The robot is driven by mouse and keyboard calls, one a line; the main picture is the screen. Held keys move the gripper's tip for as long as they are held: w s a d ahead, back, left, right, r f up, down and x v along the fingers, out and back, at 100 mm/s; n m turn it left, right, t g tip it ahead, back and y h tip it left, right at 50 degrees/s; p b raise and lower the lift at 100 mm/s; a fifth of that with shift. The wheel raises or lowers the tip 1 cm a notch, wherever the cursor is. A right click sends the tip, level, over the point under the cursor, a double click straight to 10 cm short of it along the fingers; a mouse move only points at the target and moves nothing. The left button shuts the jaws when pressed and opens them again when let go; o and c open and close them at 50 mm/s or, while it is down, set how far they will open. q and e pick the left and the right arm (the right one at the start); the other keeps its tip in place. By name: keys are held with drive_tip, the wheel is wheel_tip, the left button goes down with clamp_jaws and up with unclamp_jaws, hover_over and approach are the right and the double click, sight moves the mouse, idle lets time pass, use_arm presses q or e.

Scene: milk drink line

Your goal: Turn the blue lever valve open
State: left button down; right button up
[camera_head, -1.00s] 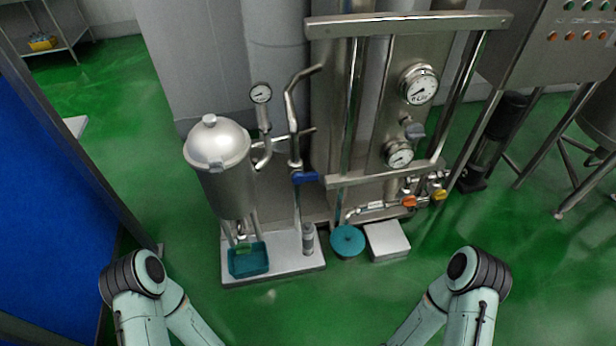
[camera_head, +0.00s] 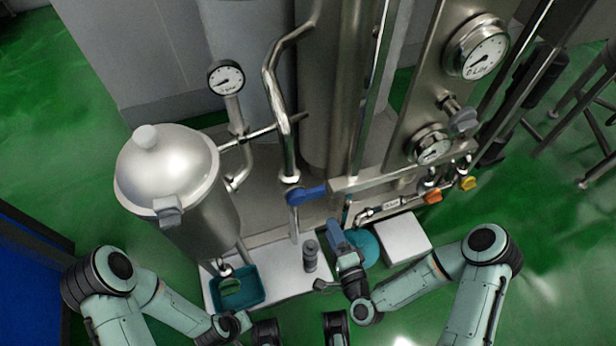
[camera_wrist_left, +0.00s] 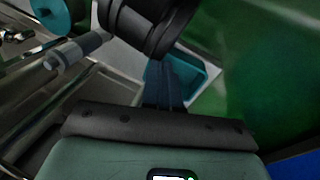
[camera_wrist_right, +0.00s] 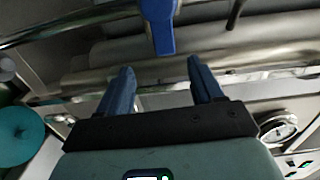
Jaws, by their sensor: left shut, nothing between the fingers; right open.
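The blue lever (camera_head: 308,194) sits on the vertical steel pipe in the middle of the head view and points right, roughly level. It also shows in the right wrist view (camera_wrist_right: 158,25), its free end ahead of the gap between my fingers. My right gripper (camera_head: 341,238) is open, below and right of the lever in the head view. In the right wrist view my right gripper (camera_wrist_right: 161,75) has its fingers apart with nothing between them. My left gripper (camera_wrist_left: 165,82) is shut and empty, above the teal tray in its wrist view.
A steel lidded vessel (camera_head: 168,175) stands left of the pipe. A pressure gauge (camera_head: 226,78) is above. The teal tray (camera_head: 246,297) sits on the white base. A horizontal steel rail (camera_head: 400,172) runs right of the lever, with orange (camera_head: 433,197) and yellow (camera_head: 468,183) handles below.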

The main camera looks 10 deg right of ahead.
sight(317, 196)
drive_tip(key=x, duration=0.6)
drive_tip(key=b+x, duration=0.1)
drive_tip(key=x, duration=0.5)
drive_tip(key=shift+d+r+b, duration=0.25)
drive_tip(key=shift+b, duration=0.05)
use_arm(q)
drive_tip(key=shift+w+a+f+t+y, duration=0.15)
drive_tip(key=shift+w+a+f, duration=0.15)
drive_tip(key=shift+w, duration=0.2)
drive_tip(key=shift+w+a+f+t+y, duration=0.1)
drive_tip(key=shift+w+a+f+t, duration=0.1)
drive_tip(key=shift+w+f, duration=0.25)
drive_tip(key=shift+w+a+f+t+y, duration=0.15)
drive_tip(key=shift+w+a+f, duration=0.15)
drive_tip(key=shift+w, duration=0.25)
use_arm(e)
drive_tip(key=shift+x, duration=0.75)
clamp_jaws()
